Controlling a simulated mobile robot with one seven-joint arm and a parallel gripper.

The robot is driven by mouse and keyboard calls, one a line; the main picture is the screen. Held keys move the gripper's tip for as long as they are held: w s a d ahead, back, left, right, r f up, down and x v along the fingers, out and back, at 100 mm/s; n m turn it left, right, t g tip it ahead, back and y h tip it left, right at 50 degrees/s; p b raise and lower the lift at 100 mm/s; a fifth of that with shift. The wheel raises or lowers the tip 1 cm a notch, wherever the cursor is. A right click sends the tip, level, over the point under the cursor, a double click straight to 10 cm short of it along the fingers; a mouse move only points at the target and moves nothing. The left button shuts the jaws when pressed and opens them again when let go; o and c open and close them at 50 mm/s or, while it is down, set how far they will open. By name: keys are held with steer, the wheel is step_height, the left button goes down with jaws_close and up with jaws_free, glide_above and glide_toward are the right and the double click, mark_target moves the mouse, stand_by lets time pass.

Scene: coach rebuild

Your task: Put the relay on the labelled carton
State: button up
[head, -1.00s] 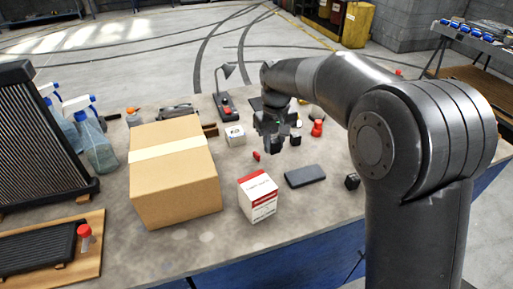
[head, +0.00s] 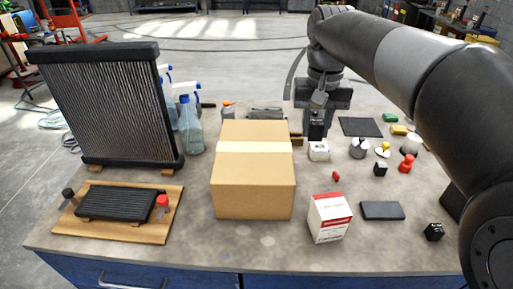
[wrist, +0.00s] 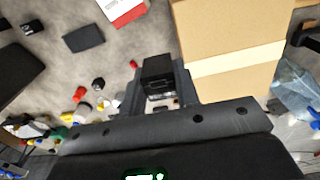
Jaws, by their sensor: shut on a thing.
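My gripper (head: 317,122) is shut on a small black block, the relay (wrist: 158,70), seen between the fingers in the wrist view. In the head view the relay (head: 316,130) is a dark shape under the fingers, above the far middle of the bench. A small red and white carton with printed labels (head: 329,218) stands upright near the front, right of a large brown box (head: 252,197) with a pale tape strip. The labelled carton (wrist: 122,10) shows at the top of the wrist view. The gripper is apart from both boxes.
A small white box (head: 319,151) stands close below the gripper in the picture. A dark flat slab (head: 382,211), black cubes (head: 434,232) and a red piece (head: 407,163) lie to the right. A radiator (head: 108,105) and spray bottles (head: 190,125) stand left.

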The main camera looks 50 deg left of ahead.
glide_above(264, 162)
step_height(264, 162, down, 7)
steer(key=shift+r, duration=0.1)
steer(key=shift+f, duration=2)
steer(key=shift+f, duration=0.1)
steer(key=o, duration=1)
steer(key=shift+c, duration=0.2)
step_height(264, 162, up, 12)
